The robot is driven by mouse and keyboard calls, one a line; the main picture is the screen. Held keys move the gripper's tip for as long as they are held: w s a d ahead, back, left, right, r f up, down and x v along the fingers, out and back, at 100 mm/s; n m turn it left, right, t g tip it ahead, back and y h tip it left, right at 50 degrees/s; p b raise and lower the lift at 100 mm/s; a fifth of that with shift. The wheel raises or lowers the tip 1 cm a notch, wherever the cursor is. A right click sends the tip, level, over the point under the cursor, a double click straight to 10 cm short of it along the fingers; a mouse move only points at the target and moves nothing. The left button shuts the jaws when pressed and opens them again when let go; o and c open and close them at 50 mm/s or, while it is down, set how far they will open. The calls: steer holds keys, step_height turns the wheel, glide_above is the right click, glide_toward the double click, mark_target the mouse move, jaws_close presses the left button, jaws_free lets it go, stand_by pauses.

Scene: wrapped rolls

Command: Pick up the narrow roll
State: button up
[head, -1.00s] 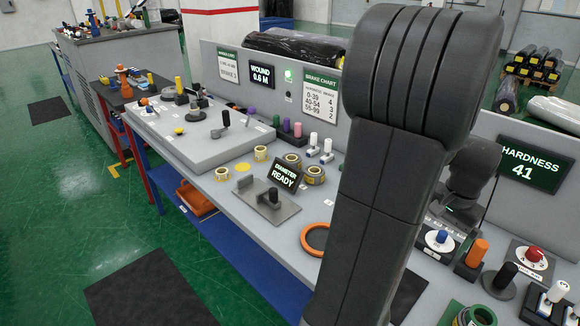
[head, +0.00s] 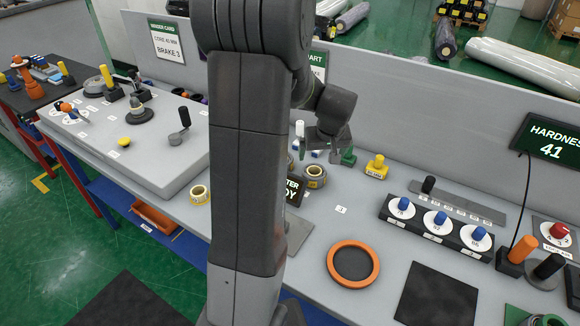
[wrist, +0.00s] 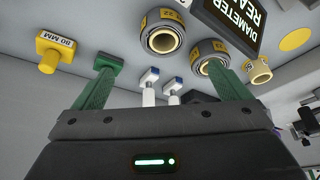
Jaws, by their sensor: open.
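Several yellow-banded rolls stand on the grey bench. In the wrist view two thicker-looking rolls, a left one (wrist: 162,32) and a middle one (wrist: 206,58), lie beyond my fingers, and a smaller roll (wrist: 257,70) is to their right. In the head view one roll (head: 200,195) stands left of my arm and another (head: 315,177) right of it. I cannot tell surely which is the narrow roll. My gripper (wrist: 160,70) is open, its green fingers spread with no roll held. In the head view the gripper (head: 335,155) is near the rolls, partly hidden.
A "diameter ready" display (wrist: 232,22) stands beside the rolls. White pegs (wrist: 148,92) show between my fingers. A yellow block (head: 376,167), an orange ring (head: 354,263) and a row of blue knobs (head: 440,218) are to the right. Bench space near the ring is fairly clear.

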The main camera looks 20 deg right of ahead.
steer(key=p, duration=0.1)
glide_toward(314, 173)
steer(key=shift+x, duration=1.25)
steer(key=shift+s+a+f+p+x, duration=0.2)
steer(key=shift+p+x, duration=0.3)
steer(key=shift+x, duration=0.85)
steer(key=shift+s+a+p+x, duration=0.2)
steer(key=shift+p+x, duration=0.3)
steer(key=shift+x, duration=0.85)
steer(key=c, duration=1.2)
